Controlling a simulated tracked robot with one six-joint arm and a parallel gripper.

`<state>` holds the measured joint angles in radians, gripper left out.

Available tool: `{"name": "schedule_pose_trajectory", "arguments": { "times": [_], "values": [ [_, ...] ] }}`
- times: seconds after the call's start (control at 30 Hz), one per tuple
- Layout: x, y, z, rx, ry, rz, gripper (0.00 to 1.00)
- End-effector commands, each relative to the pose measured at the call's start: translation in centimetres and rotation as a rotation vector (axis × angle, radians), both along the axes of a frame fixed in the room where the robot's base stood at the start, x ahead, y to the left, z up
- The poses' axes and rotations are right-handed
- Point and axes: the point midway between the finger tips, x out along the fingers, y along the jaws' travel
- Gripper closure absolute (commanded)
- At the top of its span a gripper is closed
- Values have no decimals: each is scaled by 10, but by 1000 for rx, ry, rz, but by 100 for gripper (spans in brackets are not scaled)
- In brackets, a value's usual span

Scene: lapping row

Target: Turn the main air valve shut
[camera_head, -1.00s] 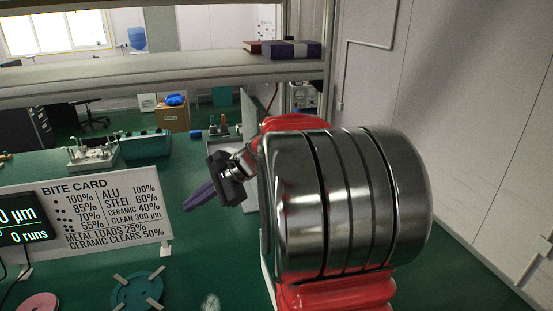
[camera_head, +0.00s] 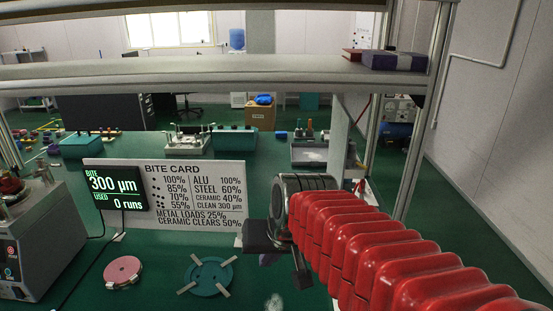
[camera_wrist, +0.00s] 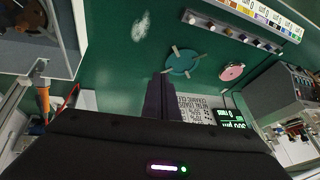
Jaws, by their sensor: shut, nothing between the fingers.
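I cannot identify the main air valve for certain in either view. A small red piece (camera_head: 361,186) shows just behind my arm in the head view, partly hidden by it. In the wrist view an orange handle-like part (camera_wrist: 43,100) and a thin red piece (camera_wrist: 70,97) are at the left edge; I cannot tell whether either is the valve. My gripper (camera_head: 301,278) hangs over the green bench, in front of the bite card's right end. In the wrist view its dark fingers (camera_wrist: 160,90) are together and empty, apart from those parts.
The bite card (camera_head: 200,192) and display (camera_head: 115,188) stand to the left. A pink disc (camera_head: 122,271) and teal ring (camera_head: 208,277) lie in front. A shelf (camera_head: 200,73) crosses above the bench, with a metal post (camera_head: 423,130) on the right.

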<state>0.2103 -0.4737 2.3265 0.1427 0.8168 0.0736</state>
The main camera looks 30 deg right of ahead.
Motion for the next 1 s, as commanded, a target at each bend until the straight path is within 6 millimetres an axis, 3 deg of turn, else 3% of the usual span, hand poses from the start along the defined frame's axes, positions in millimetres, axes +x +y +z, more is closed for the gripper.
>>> {"name": "schedule_pose_trajectory", "arguments": {
  "times": [0.17, 0.5, 0.7, 1.0],
  "values": [
    [18, -34, 9, -233, -87, 123, 100],
    [90, -128, 41, -633, -222, 269, 100],
    [127, -183, 53, -807, -272, 331, 100],
    [166, -257, 58, -1007, -324, 410, 100]
  ]
}}
